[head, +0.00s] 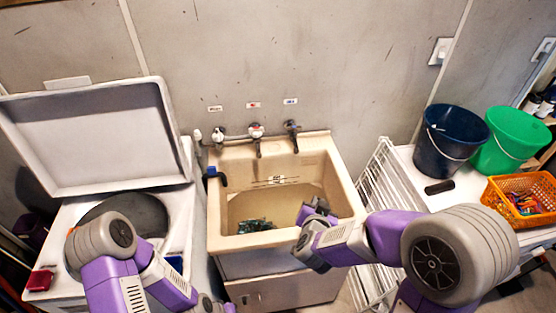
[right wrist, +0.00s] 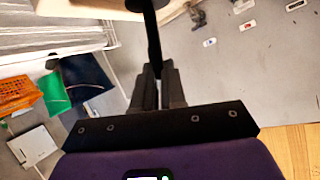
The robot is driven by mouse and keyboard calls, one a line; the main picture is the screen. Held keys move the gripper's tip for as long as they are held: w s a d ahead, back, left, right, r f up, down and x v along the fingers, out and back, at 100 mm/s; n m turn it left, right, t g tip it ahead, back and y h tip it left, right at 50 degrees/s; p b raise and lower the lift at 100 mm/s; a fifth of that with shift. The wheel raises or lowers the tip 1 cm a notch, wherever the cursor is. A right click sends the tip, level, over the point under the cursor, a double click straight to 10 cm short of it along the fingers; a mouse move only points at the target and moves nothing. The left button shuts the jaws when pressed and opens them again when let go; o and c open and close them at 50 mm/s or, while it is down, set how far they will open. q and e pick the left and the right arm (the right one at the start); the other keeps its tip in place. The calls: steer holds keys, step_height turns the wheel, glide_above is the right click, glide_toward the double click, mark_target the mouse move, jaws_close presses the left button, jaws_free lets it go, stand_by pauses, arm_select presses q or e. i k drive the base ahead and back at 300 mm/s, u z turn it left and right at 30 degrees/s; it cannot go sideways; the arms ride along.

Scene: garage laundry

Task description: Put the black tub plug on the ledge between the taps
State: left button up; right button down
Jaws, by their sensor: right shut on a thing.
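The pale tub sink (head: 217,222) stands against the wall. Its back ledge (head: 275,148) runs below a left tap (head: 218,138), a middle tap (head: 257,138) and a right tap (head: 292,134). My right gripper (head: 316,210) is over the right part of the tub, in front of the ledge and apart from it. In the right wrist view its fingers (right wrist: 157,85) are shut on a thin black piece, which looks like the black tub plug (right wrist: 153,40). The plug's far end is cut off by the frame's top. My left arm shows, but its gripper is out of frame.
A dark green clump (head: 256,225) lies in the basin. A dark hooked piece (head: 215,175) sits on the tub's left rim. A washer with raised lid (head: 90,135) is left. A white rack (head: 378,220), blue bucket (head: 452,140), green bucket (head: 510,145) and orange basket (head: 515,200) are right.

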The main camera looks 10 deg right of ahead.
mark_target(273, 148)
steer(key=k, duration=0.1)
steer(key=u, duration=2.6)
steer(key=k, duration=1.05)
steer(key=z, duration=1.45)
steer(key=i, duration=1)
steer(key=z, duration=0.05)
